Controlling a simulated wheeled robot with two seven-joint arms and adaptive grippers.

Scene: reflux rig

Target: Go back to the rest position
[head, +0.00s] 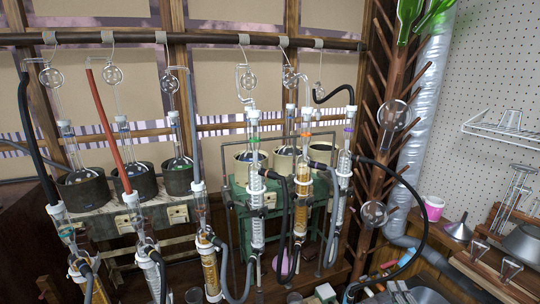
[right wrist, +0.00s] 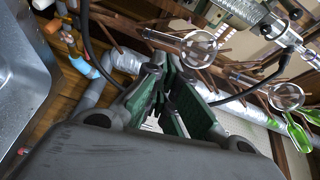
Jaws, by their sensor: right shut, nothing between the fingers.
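My right gripper (right wrist: 172,78) shows in the right wrist view, its dark fingers with green pads closed together and holding nothing. I cannot make it out clearly in the head view. My left gripper is in neither view. The reflux rig stands in the head view. Round flasks sit in dark pots such as the left one (head: 82,190). Glass condensers such as the middle one (head: 257,195) and the amber-filled one (head: 302,200) stand tilted or upright with hoses attached. Beyond my right gripper, the right wrist view shows glassware with a round bulb (right wrist: 199,48).
A wooden drying rack (head: 384,130) with pegs holds green bottles (head: 408,20) at the right. A silver duct (head: 424,105) runs beside it. A pink cup (head: 433,208) and a funnel (head: 458,231) stand at the right. A black hose (head: 423,235) loops near the rack. A metal sink surface (right wrist: 30,90) shows at left in the wrist view.

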